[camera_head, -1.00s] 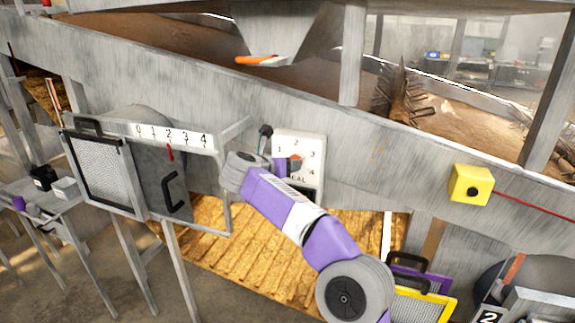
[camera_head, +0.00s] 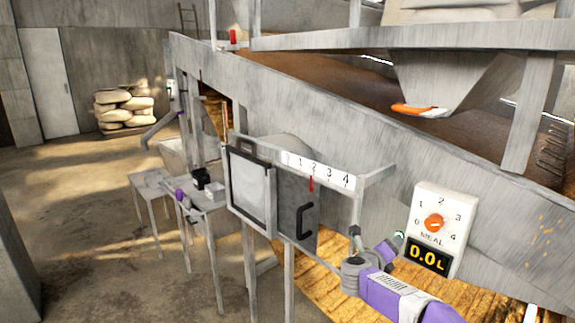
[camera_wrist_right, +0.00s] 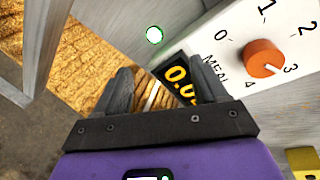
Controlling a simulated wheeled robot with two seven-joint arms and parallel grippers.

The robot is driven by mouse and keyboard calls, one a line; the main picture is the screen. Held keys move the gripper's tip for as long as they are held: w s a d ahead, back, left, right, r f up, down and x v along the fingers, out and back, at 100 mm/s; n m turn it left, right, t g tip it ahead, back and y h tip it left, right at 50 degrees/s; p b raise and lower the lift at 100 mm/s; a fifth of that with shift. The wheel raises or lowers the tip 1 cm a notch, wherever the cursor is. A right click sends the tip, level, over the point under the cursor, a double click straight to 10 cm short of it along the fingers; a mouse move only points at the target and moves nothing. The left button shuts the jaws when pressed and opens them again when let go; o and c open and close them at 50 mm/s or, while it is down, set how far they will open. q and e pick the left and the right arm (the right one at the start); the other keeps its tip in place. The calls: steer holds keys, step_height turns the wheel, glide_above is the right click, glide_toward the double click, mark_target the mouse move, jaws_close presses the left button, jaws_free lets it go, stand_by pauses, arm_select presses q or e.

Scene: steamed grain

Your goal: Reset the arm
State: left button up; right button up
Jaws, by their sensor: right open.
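My right arm (camera_head: 400,297) comes in from the lower right in the head view, with purple and grey links. Its gripper (camera_head: 396,240) is small there and lies just left of the meal dial panel. In the right wrist view my right gripper (camera_wrist_right: 165,85) is open, its two dark fingers apart with nothing between them. The white panel (camera_head: 441,210) has an orange knob (camera_head: 434,223) and a display reading 0.0 L. The knob also shows in the right wrist view (camera_wrist_right: 264,58), right of the fingers. My left gripper is not in view.
A grey frame with a mesh panel (camera_head: 249,187), a black-handled door (camera_head: 297,205) and a 1–4 scale (camera_head: 319,170) stands left of my arm. A hopper outlet with an orange-edged lip (camera_head: 420,109) hangs above. Small tables (camera_head: 152,183) and sacks (camera_head: 124,107) are farther left. A lit round button (camera_wrist_right: 154,35) is ahead.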

steer(key=s+a+f+n+y+p, duration=0.1)
steer(key=s+a+f+n+y, duration=0.25)
steer(key=f+n, duration=0.45)
steer(key=s+a+f+n+g+y, duration=0.1)
steer(key=s+a+f+n+y, duration=0.3)
steer(key=f, duration=0.7)
steer(key=s+a+f+n+y+p, duration=0.1)
steer(key=s+a+f+n+y, duration=0.1)
steer(key=a+f+n, duration=0.6)
steer(key=s+a+f+n+g+y, duration=0.1)
steer(key=s+f+n+g, duration=0.2)
steer(key=s, duration=0.7)
steer(key=s+a+f+n+g+y+p, duration=0.1)
steer(key=s+a+f+n+g+y, duration=0.1)
steer(key=s+f, duration=0.4)
steer(key=s+a+f+n+g+y, duration=0.1)
steer(key=s+f+n+g, duration=0.3)
steer(key=s, duration=1.1)
steer(key=shift+s+a+f+n+g+y, duration=0.35)
steer(key=shift+f+n+g+y, duration=0.1)
steer(key=shift+n, duration=0.25)
